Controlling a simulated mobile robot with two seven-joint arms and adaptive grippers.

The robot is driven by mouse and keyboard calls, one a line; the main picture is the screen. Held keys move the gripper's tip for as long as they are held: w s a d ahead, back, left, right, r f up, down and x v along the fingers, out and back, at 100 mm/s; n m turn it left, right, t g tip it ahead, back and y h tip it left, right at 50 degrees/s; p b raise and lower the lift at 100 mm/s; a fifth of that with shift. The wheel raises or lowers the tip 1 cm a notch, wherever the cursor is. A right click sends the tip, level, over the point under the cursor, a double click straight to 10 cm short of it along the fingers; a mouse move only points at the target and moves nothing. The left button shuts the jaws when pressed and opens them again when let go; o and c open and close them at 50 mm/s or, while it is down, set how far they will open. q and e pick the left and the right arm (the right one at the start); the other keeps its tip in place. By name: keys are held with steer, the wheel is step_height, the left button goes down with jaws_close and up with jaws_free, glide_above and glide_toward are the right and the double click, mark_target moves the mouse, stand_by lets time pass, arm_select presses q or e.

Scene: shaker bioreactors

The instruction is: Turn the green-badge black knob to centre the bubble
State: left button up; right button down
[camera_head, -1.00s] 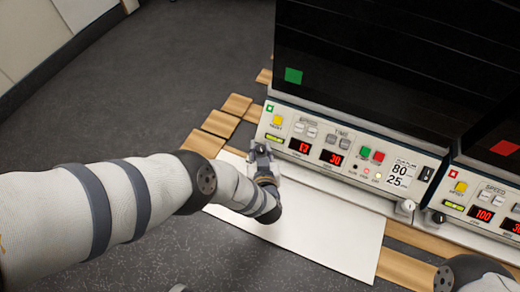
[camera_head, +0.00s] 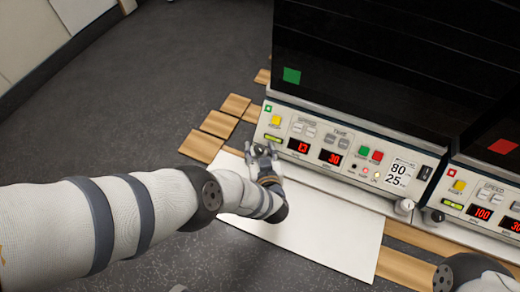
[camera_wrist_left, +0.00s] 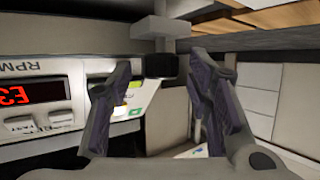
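The left machine's control panel (camera_head: 340,140) carries a green square badge (camera_head: 268,108) at its left corner. A yellow-green bubble level (camera_head: 274,139) sits low at that corner; the bubble's position is too small to tell. My left gripper (camera_head: 262,150) is just in front of and below this corner. In the left wrist view a black knob (camera_wrist_left: 160,66) under a grey block shows between and beyond the spread fingers of my left gripper (camera_wrist_left: 165,82). The fingers look apart from it. My right gripper is out of view.
A second machine with a red badge (camera_head: 452,172) stands at right, with another black knob (camera_head: 438,216) at its left corner. A white knob (camera_head: 404,206) is beside it. A white board (camera_head: 320,225) and wooden slats (camera_head: 202,146) lie below the machines.

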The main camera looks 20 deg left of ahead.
arm_select(q)
steer(key=v, duration=1.2)
